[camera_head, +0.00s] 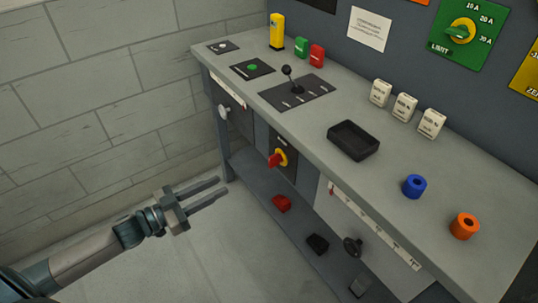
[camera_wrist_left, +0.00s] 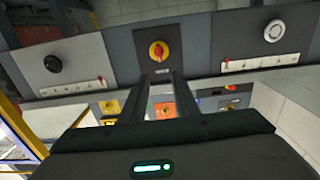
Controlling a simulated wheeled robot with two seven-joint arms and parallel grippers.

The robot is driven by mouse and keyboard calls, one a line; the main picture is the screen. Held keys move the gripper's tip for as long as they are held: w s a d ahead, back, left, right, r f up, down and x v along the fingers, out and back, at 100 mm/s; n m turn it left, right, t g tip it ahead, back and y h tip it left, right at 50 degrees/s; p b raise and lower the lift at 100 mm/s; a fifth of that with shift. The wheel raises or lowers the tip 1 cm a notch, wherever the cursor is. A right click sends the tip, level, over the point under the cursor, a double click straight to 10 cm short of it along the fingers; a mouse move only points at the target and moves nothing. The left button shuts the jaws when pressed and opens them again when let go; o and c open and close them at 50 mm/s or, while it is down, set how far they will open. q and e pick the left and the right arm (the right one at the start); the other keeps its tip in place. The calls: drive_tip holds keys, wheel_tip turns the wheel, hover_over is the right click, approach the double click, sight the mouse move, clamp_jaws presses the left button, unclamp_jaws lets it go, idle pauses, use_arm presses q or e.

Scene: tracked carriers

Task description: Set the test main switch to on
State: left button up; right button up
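The switch on the bench front is a red handle on a round yellow plate (camera_head: 281,157), set in a dark panel below the worktop. It also shows in the left wrist view as a red and yellow knob (camera_wrist_left: 158,51), just beyond the fingertips. Its label is too small to read, and I cannot tell its on or off setting. My left gripper (camera_head: 222,188) is open and empty, left of and below the switch, with its fingers pointing towards the bench. Its two fingers (camera_wrist_left: 163,78) stand apart in the left wrist view, not touching the switch. My right gripper is not in view.
The worktop (camera_head: 310,125) carries a black lever panel (camera_head: 297,92), a black tray (camera_head: 353,140), and blue (camera_head: 414,186) and orange (camera_head: 464,226) rings. A round dark knob (camera_head: 353,247) is on the front further right. A lower shelf (camera_head: 262,185) holds small red and black items.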

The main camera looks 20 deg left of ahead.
sight(269, 161)
use_arm(q)
drive_tip(key=shift+s+r, duration=0.1)
drive_tip(key=shift+s, duration=0.05)
drive_tip(key=shift+d, duration=0.1)
